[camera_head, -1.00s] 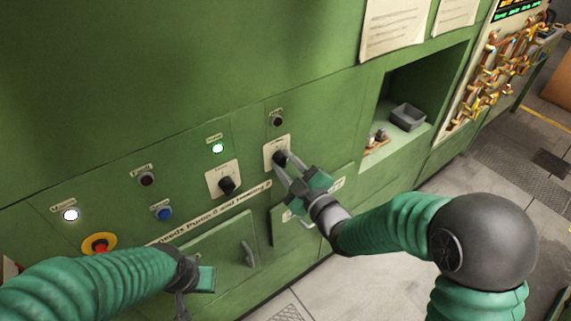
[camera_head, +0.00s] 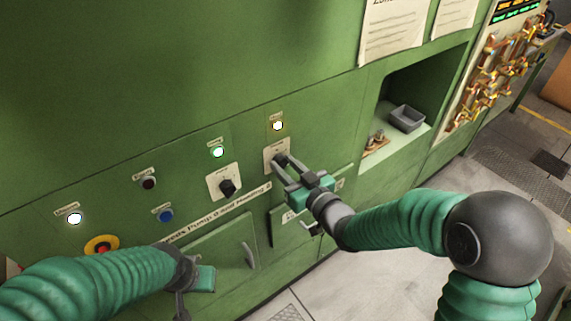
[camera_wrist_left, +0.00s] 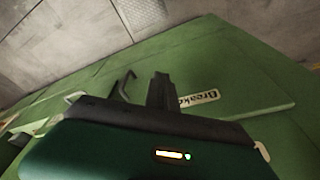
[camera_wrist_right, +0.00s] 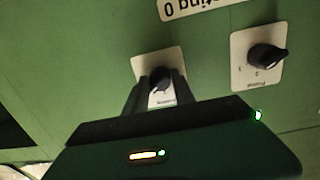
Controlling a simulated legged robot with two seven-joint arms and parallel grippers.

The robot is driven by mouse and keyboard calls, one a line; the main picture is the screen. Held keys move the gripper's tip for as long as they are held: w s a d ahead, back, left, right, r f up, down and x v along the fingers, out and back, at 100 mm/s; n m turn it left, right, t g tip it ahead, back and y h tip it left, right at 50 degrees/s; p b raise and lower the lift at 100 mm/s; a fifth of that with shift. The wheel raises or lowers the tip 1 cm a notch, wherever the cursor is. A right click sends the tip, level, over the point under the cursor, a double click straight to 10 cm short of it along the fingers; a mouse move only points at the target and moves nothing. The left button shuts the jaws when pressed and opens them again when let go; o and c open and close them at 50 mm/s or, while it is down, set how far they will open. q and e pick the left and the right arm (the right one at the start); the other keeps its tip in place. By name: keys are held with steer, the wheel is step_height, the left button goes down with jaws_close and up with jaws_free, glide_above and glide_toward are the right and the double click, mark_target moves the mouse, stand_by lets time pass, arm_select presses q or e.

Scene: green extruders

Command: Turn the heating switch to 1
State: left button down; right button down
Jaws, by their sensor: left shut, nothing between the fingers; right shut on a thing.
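The heating switch is a black rotary knob on a white plate (camera_head: 269,152) at the middle of the green panel. In the right wrist view its knob (camera_wrist_right: 160,80) sits between my fingertips. My right gripper (camera_head: 281,165) is shut on this knob, and its fingers hide part of it in the head view. The lamp (camera_head: 277,125) above the switch is lit whitish. My left gripper (camera_head: 192,290) is at the lower left of the head view, away from the switch. In the left wrist view its fingers (camera_wrist_left: 160,90) are together and empty.
A second black knob (camera_head: 228,187), the pump switch, is left of the heating switch, with a lit green lamp (camera_head: 218,151) above it. A red emergency button (camera_head: 102,246) and a blue button (camera_head: 166,215) are further left. A niche holds a grey box (camera_head: 407,118).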

steer(key=shift+f+m, duration=0.1)
steer(key=shift+m, duration=0.2)
steer(key=c, duration=1.1)
jaws_free()
steer(key=shift+o, duration=0.2)
steer(key=b+v, duration=0.8)
steer(key=v, duration=0.4)
steer(key=shift+w, duration=0.1)
